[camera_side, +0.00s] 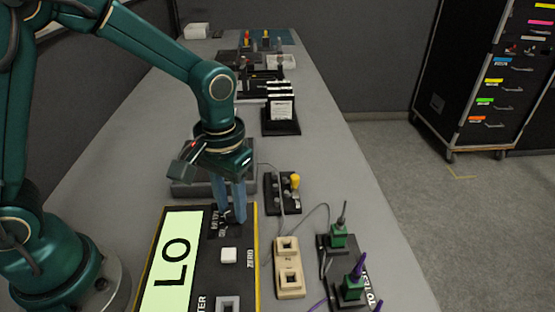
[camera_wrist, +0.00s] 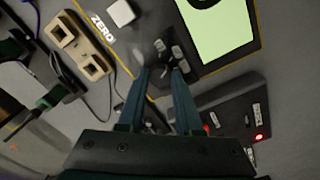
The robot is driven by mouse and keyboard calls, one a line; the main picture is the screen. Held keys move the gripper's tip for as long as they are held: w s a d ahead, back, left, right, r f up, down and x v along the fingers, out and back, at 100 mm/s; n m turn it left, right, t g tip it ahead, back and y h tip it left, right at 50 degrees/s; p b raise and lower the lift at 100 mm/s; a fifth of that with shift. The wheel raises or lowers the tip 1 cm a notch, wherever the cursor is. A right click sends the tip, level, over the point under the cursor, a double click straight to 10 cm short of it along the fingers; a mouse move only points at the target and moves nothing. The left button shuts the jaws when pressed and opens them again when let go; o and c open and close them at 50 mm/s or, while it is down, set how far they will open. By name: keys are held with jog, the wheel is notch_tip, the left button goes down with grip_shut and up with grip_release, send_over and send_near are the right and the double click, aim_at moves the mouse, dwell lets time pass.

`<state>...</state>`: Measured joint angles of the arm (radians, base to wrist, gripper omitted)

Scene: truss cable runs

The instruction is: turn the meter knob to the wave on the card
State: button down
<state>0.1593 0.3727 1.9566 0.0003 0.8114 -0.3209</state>
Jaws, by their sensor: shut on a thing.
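The meter (camera_side: 249,279) is a black panel with yellow edges in the side view, with a pale green display (camera_side: 172,262) reading "LO". Its knob (camera_wrist: 157,72) is at the panel's far end, mostly hidden by the fingers in both views; small label tiles (camera_wrist: 177,52) surround it. My gripper (camera_side: 233,217) points down at the knob with its blue fingers shut on it. The fingers also show in the wrist view (camera_wrist: 158,84). Which mark the knob points to cannot be told. The card with the wave cannot be made out for sure; a white card (camera_side: 282,110) stands in a black holder farther back.
A white ZERO button (camera_side: 229,255) is on the meter near the knob. A beige two-socket block (camera_side: 288,268), a dark block with a yellow knob (camera_side: 283,192) and green connectors with cables (camera_side: 339,236) stand to the right. A dark box (camera_wrist: 234,115) with a red light is close behind.

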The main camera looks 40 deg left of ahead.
aim_at(231, 211)
jog(key=m, duration=0.4)
jog(key=shift+m, duration=2.2)
jog(key=c, duration=0.6)
grip_release()
jog(key=shift+r, duration=2.55)
